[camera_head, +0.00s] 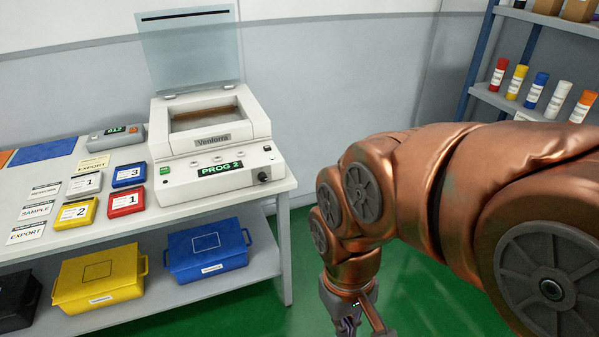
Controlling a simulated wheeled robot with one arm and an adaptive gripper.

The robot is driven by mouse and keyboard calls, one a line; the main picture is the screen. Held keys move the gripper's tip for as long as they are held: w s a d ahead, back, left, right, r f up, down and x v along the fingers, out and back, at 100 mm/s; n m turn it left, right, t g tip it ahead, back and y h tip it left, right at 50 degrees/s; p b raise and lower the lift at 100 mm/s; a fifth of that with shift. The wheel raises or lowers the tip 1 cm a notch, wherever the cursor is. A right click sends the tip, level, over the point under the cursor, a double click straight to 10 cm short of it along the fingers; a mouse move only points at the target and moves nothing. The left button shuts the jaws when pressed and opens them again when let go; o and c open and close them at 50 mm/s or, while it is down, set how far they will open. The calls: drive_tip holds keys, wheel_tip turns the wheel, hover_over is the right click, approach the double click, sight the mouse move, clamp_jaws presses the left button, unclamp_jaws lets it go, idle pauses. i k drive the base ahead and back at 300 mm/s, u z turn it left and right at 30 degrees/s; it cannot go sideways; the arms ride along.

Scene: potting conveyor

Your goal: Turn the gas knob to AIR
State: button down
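A white machine (185,185) labelled "Ventorra" stands on the right end of the bench, with its clear lid (190,50) raised. A small black round knob (264,177) sits at the right of its front panel, beside a display (220,169) reading "PROG 2". I cannot read any marking at the knob, nor where it points. My gripper (352,325) hangs at the bottom edge of the picture, right of the bench and well below and apart from the knob. Its fingertips are cut off by the frame, so its opening is unclear.
The white bench (110,226) holds small coloured cases, label cards and a grey device (117,137) left of the machine. Yellow (97,279) and blue (207,250) bins stand on its lower shelf. A rack (540,110) with bottles is at the upper right. Green floor shows right of the bench.

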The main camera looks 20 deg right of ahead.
sight(262, 176)
drive_tip(key=z, duration=0.2)
drive_tip(key=i, duration=0.35)
drive_tip(key=z, duration=1.6)
drive_tip(key=k, duration=1.1)
drive_tip(key=u, duration=1.9)
